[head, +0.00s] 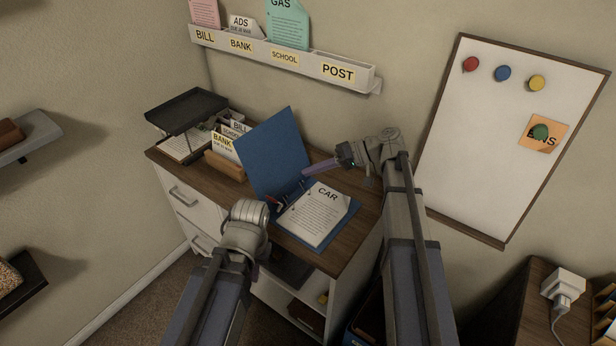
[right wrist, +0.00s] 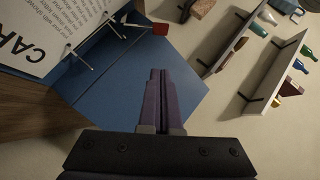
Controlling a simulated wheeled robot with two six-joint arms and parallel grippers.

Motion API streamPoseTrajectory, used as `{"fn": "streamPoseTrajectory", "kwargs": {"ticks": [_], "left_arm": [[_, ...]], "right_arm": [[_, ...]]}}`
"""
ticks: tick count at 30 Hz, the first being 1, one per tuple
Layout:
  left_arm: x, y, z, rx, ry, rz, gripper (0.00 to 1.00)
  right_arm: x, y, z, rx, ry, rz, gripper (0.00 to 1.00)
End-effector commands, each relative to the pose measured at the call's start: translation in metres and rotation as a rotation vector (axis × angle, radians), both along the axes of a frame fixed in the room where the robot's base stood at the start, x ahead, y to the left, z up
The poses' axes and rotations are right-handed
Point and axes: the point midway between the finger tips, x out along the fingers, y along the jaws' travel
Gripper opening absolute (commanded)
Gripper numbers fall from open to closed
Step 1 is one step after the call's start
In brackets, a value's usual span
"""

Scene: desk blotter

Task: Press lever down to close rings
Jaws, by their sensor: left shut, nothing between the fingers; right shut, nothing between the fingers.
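An open blue binder (head: 269,150) lies on the desk with its cover raised against the back. A white page headed CAR (head: 316,214) lies on its right side; it also shows in the right wrist view (right wrist: 32,32). Metal rings (right wrist: 77,56) stand up along the spine with their prongs apart. The red-tipped lever (right wrist: 160,29) is at the spine's near end, small in the head view (head: 282,200). My right gripper (head: 306,174) is shut and empty over the spine's far end. My left gripper (head: 250,214) is close left of the lever, its fingers hidden.
A black tray rack (head: 187,110) and a wooden card holder (head: 224,165) stand left on the desk (head: 362,222). A labelled wall file (head: 300,60) hangs above. A whiteboard (head: 497,150) is on the right wall. Little desk is free beside the binder.

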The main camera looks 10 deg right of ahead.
Motion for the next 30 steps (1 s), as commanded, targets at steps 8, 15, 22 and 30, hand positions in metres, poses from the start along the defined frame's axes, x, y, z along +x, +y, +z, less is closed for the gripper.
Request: {"fn": "streamPoseTrajectory", "kwargs": {"ticks": [8, 15, 22, 30], "left_arm": [[0.000, 0.000, -0.030, 0.000, 0.000, 0.000, 0.00], [0.000, 0.000, -0.048, 0.000, 0.000, 0.000, 0.00], [0.000, 0.000, -0.055, 0.000, 0.000, 0.000, 0.00], [0.000, 0.000, -0.055, 0.000, 0.000, 0.000, 0.00]], "right_arm": [[0.007, 0.054, -0.030, 0.000, 0.001, 0.004, 0.00], [-0.005, 0.080, -0.048, 0.000, 0.000, 0.000, 0.00], [-0.012, 0.089, -0.055, 0.000, 0.000, 0.001, 0.00], [-0.013, 0.090, -0.055, 0.000, 0.000, 0.001, 0.00]]}}
